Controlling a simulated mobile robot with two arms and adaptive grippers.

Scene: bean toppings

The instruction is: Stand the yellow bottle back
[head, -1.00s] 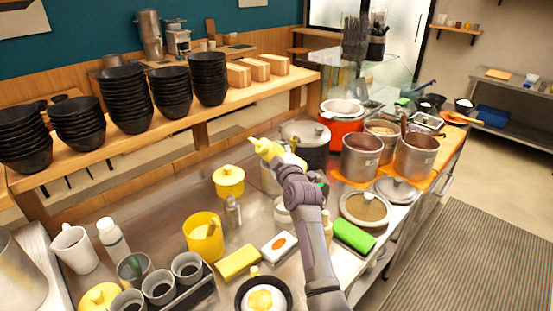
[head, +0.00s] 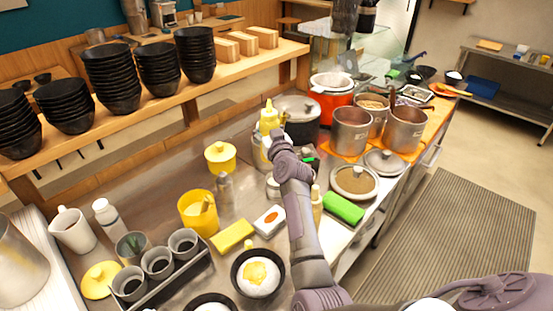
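The yellow bottle (head: 268,118) stands about upright, nozzle up, in front of the large lidded pot. My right arm reaches in from the lower right, and its wrist ends at the bottle's lower part. My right gripper (head: 272,137) appears shut on the bottle, though its fingers are mostly hidden by the wrist. The bottle's base is hidden, so I cannot tell whether it touches the surface below. My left gripper is not in view.
A lidded pot (head: 297,108) is close behind the bottle. A yellow lidded pot (head: 220,158), a metal shaker (head: 225,188) and a yellow pitcher (head: 198,214) stand to the left.

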